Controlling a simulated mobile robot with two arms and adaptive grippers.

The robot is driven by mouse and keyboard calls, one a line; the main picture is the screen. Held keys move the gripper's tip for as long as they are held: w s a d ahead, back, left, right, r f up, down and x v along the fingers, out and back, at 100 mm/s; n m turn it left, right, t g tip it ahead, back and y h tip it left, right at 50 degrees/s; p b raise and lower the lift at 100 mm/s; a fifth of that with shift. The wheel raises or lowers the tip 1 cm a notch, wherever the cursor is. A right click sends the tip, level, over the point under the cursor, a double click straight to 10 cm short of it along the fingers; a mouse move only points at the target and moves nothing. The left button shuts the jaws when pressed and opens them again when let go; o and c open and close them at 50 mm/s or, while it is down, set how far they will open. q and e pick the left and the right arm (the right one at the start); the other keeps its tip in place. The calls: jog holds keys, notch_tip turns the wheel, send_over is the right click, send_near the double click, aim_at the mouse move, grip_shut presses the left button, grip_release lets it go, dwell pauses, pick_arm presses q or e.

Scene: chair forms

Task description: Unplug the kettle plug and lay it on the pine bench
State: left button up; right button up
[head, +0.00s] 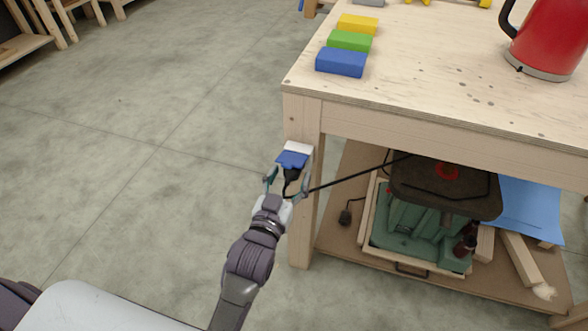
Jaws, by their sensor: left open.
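The black kettle plug (291,176) sits at the blue socket (292,160) on the front left leg of the pine bench (430,108). A black cord runs from the plug to the right, under the bench top. My left gripper (287,181) is open, with one finger on each side of the plug. I cannot tell whether the fingers touch it. The red kettle (548,38) stands on the bench top at the right, partly cut off by the picture edge. My right gripper is not in view.
Yellow (358,24), green (350,41) and blue (341,62) blocks lie near the bench's left edge. The middle of the top is clear.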

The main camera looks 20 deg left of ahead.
pick_arm(q)
jog(key=shift+w, duration=1.2)
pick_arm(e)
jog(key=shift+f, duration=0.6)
pick_arm(q)
jog(key=shift+d, duration=0.1)
jog(key=shift+p, duration=0.3)
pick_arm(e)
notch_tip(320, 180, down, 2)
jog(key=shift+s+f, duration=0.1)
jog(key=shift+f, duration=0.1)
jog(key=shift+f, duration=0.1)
pick_arm(q)
jog(key=shift+p, duration=0.3)
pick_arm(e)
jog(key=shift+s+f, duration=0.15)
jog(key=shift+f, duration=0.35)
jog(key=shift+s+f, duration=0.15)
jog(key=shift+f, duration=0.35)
